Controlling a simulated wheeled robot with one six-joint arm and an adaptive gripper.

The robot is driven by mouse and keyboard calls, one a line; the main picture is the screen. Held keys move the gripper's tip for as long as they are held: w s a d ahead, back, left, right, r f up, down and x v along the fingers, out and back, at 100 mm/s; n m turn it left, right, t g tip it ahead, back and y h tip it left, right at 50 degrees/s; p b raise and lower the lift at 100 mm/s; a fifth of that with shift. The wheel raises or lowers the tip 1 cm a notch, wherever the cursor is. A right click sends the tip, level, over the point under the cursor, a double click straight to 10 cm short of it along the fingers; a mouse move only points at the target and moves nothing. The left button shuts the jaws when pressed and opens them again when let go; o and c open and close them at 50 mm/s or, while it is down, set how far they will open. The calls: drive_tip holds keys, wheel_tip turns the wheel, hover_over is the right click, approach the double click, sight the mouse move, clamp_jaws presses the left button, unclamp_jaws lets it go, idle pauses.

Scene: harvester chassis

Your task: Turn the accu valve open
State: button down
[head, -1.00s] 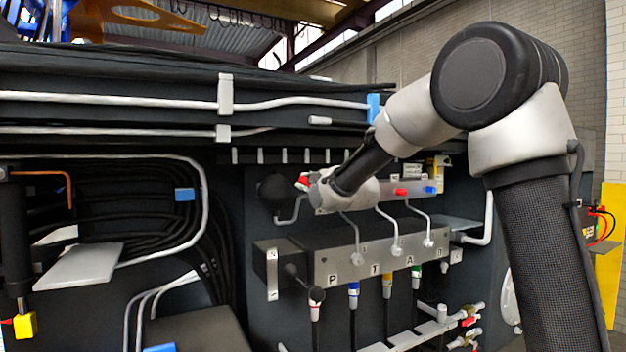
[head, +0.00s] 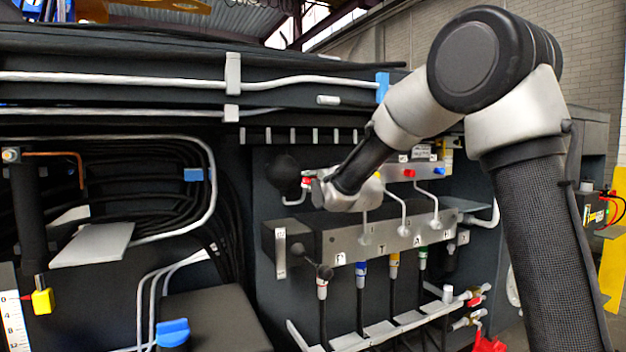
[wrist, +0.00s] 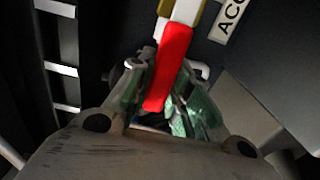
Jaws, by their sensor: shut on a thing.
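In the wrist view, the red valve handle (wrist: 168,68) lies between the green-padded fingers of my gripper (wrist: 163,85), which is shut on it. The handle runs up to a pale metal part with yellow beside it. A white label (wrist: 229,16) reading "ACC", cut off by the frame edge, sits to the right. In the head view my wrist is at the panel above the grey manifold block, and my fingers are hidden. A small red part (head: 307,181) shows just left of my wrist; I cannot tell whether it is the same handle.
The manifold block (head: 375,238) with hoses below stands close under my wrist. A black ball (head: 283,174) is to its upper left. Red (head: 409,174) and blue (head: 439,170) caps are to the right. Pipes (head: 180,80) cross above.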

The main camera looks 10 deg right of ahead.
drive_tip(key=shift+f, duration=0.15)
drive_tip(key=c, duration=1.3)
unclamp_jaws()
drive_tip(key=v, duration=1.2)
